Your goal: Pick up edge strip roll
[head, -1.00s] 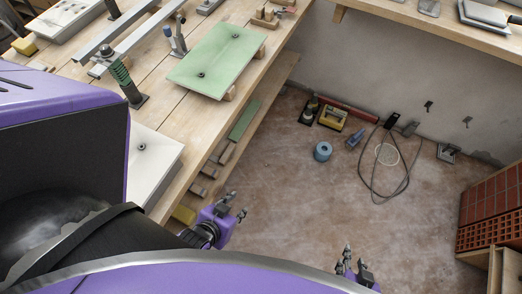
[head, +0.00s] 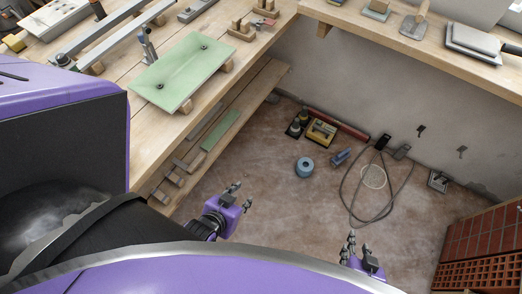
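A blue roll (head: 304,167), which looks like the edge strip roll, lies flat on the brown floor in the middle of the view, its round hole facing up. My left gripper (head: 240,192) is purple and grey, to the left of and nearer than the roll. Its fingers are apart with nothing between them. My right gripper (head: 358,241) is low in the view, to the right of and nearer than the roll. Its fingertips stand apart and it looks empty. Neither gripper touches the roll.
A wooden bench (head: 115,120) with a green panel (head: 182,72) runs along the left. Red bricks (head: 485,245) stand at right. Floor around the roll is mostly clear.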

